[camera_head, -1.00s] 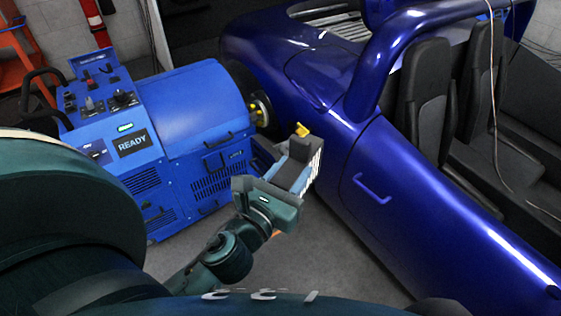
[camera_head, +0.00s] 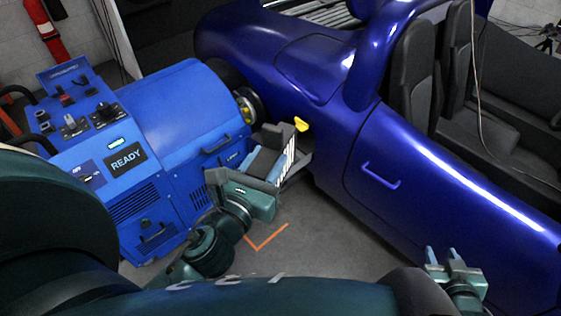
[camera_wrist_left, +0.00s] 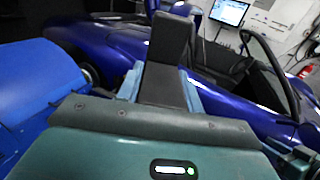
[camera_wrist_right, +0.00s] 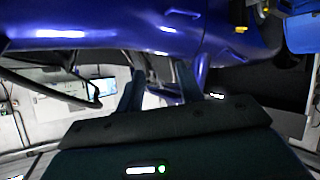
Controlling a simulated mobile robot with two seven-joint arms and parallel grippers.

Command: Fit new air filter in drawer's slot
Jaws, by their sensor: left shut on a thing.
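The air filter, a dark block with white pleats (camera_head: 288,158), is held by my left gripper (camera_head: 268,162) beside the blue dynamometer. In the left wrist view, the filter's dark face (camera_wrist_left: 165,85) stands between the two pale blue fingers, which are shut on it. A dark upright part (camera_wrist_left: 170,38) rises beyond them. I cannot clearly make out the drawer or its slot; the gripper and filter cover that area. My right gripper (camera_head: 443,254) is open and empty near the car's side at lower right. Its spread fingers (camera_wrist_right: 158,88) show in the right wrist view.
The blue dynamometer (camera_head: 185,105) with a READY screen (camera_head: 127,159) stands at left. A yellow piece (camera_head: 301,124) shows just beyond the filter. The blue car (camera_head: 400,150) is close on the right. Grey floor (camera_head: 310,235) with an orange corner mark (camera_head: 262,243) is clear.

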